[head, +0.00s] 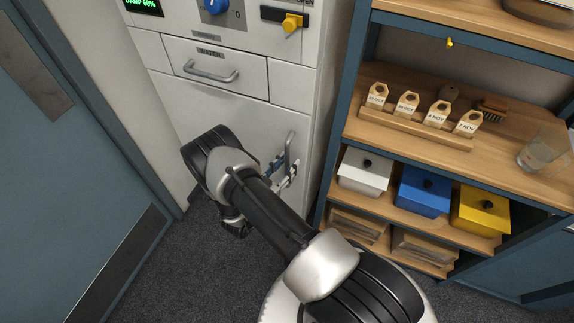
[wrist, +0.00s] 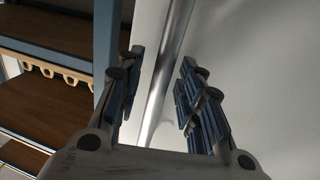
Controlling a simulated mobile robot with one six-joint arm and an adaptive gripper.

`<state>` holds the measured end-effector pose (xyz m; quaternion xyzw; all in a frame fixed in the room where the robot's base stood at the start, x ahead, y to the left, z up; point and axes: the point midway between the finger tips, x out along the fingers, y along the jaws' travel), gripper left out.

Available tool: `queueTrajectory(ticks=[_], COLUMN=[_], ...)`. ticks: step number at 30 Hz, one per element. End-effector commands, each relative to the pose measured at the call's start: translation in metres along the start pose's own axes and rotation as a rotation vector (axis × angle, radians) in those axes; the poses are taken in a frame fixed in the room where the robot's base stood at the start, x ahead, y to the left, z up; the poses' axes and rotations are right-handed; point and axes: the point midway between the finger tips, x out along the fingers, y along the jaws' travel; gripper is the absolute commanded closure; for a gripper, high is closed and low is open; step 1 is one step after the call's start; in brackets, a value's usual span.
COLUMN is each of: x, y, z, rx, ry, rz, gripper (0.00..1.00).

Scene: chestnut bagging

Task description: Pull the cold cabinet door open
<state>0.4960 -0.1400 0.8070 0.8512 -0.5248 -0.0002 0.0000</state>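The white cabinet door (head: 235,122) is the lower panel of the white unit in the head view and appears closed. Its vertical metal handle (head: 291,142) is near the door's right edge. My gripper (head: 284,174) is at the lower part of this handle. In the wrist view, the bar-shaped handle (wrist: 167,65) runs between the two fingers of my gripper (wrist: 158,98). The fingers are apart, with gaps visible beside the bar, so the gripper is open around it. The white door surface (wrist: 260,60) fills the right of the wrist view. My arm hides part of the door's lower area.
A drawer labelled WATER (head: 188,62) with its own handle is above the door. A wooden shelf unit (head: 400,196) with blue frame, tags and coloured boxes stands close on the right. A blue door (head: 75,190) is on the left. Dark floor (head: 165,270) shows between.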

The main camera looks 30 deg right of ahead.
Motion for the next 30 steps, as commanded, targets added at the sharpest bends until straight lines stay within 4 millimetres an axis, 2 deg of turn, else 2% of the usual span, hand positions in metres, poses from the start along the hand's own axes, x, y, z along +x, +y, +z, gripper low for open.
queueTrajectory(ticks=[9, 25, 30], x=[0.0035, 0.0032, 0.0031], y=[-0.0002, 0.0000, 0.0001], z=[-0.0003, -0.0001, 0.0000], rx=[0.000, 0.000, 0.000], ry=[0.000, 0.000, 0.000], rz=[-0.001, 0.000, 0.000], gripper=[0.66, 1.00, 1.00])
